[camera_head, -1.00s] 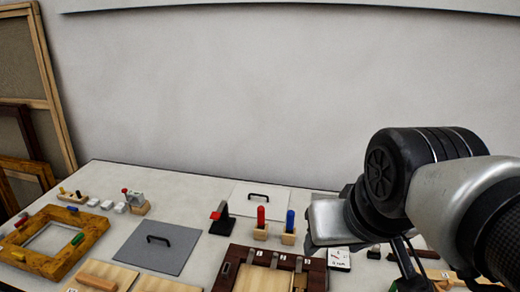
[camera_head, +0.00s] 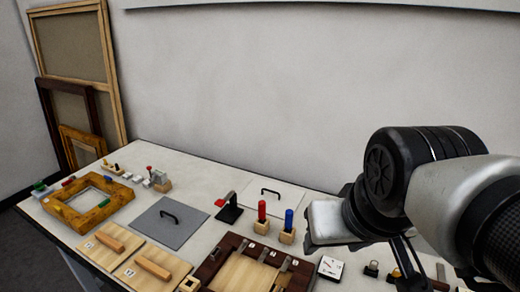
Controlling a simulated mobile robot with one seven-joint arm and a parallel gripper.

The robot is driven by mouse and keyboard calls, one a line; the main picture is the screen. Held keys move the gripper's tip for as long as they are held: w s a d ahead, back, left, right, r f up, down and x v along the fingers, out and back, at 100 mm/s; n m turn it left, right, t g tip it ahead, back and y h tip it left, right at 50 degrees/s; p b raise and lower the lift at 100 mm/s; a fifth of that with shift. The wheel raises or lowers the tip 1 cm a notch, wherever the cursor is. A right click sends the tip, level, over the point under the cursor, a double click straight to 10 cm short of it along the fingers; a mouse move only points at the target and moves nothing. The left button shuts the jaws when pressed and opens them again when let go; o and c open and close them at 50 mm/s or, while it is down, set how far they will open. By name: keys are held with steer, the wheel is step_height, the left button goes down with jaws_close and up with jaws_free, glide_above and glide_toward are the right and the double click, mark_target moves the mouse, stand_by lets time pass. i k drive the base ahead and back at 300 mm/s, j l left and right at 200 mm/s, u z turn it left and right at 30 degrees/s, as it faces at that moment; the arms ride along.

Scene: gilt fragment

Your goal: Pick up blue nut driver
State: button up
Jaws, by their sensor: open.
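The blue nut driver (camera_head: 289,220) stands upright, blue handle up, in a small wooden block (camera_head: 287,237) on the table. A matching red-handled driver (camera_head: 262,211) stands in its own block just to the left. My gripper (camera_head: 408,270) is at the lower right, pointing down, to the right of the blue driver and apart from it. It is open; its fingertips are partly cut off by the bottom edge, and I see nothing held.
A black stand with a red top (camera_head: 229,208) is left of the drivers.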

mark_target(289, 213)
steer(key=k+j+z, duration=0.25)
steer(key=z, duration=0.25)
steer(key=k+j+z, duration=0.15)
steer(key=k+z, duration=0.2)
steer(key=z, duration=0.15)
steer(key=k+z, duration=0.45)
steer(key=i+j, duration=0.05)
steer(key=i, duration=0.05)
